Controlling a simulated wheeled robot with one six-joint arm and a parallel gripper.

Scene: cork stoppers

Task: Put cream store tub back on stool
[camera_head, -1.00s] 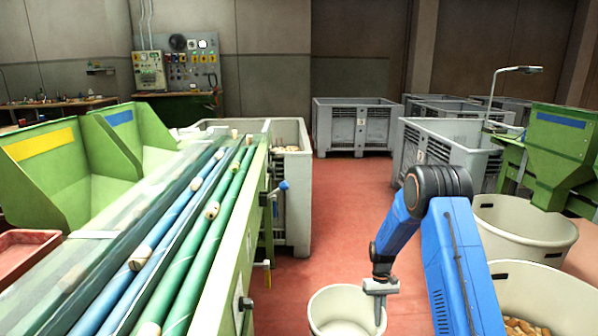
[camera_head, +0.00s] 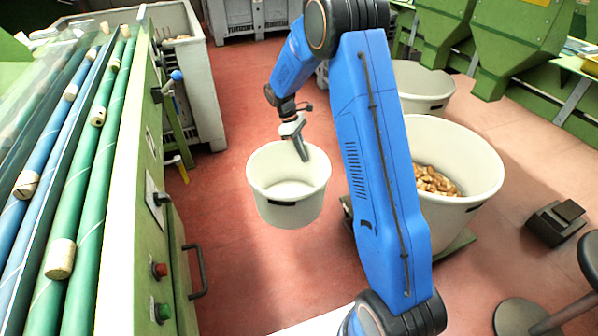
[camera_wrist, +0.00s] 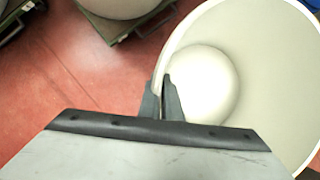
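The cream store tub (camera_head: 312,204) is upright in the middle of the head view. It looks empty and seems to hang clear of the floor. In the wrist view my gripper (camera_wrist: 161,100) is closed on the rim of the cream tub (camera_wrist: 275,60). A dark stool (camera_head: 589,258) is cut off by the right edge of the head view, so only part of its seat and a round foot show.
A larger cream tub of corks (camera_head: 460,212) stands on a low base right of my arm. Another cream tub (camera_head: 422,90) is behind it. A dark pedal-like block (camera_head: 555,222) lies on the floor. The green sorting table (camera_head: 135,230) borders the left; red floor lies between.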

